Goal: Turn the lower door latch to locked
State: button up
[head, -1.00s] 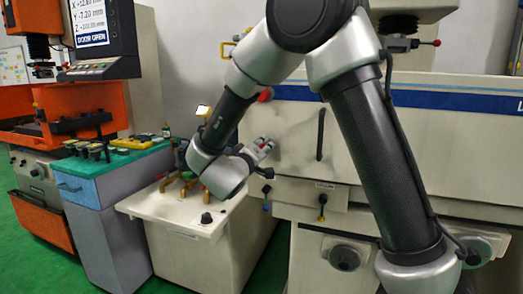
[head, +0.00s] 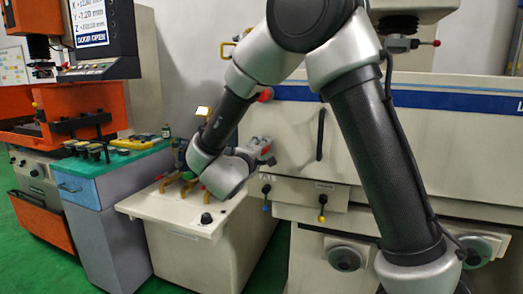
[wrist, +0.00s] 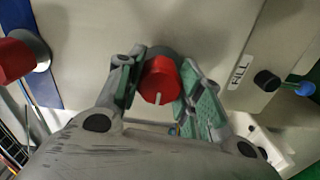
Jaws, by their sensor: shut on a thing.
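The lower door latch (wrist: 160,82) is a round red knob with a white mark pointing down in the wrist view. My gripper (wrist: 160,85) is shut on it, with one green-padded finger at each side. In the head view my gripper (head: 260,147) is at the left end of the white machine door (head: 300,135), and the lower latch is hidden or too small to tell. The upper red latch (head: 265,95) shows above it, and also at the left edge of the wrist view (wrist: 15,60).
A black and blue lever (head: 266,190) hangs just below my gripper, near the "FILL" label (wrist: 240,70). A yellow-tipped lever (head: 322,200) is to its right. A vertical black handle (head: 320,135) is on the door. A low cream cabinet (head: 190,225) stands under my wrist.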

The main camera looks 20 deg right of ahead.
jog(key=shift+c, duration=0.2)
jog(key=o, duration=1)
jog(key=shift+o, duration=0.2)
jog(key=v, duration=1.2)
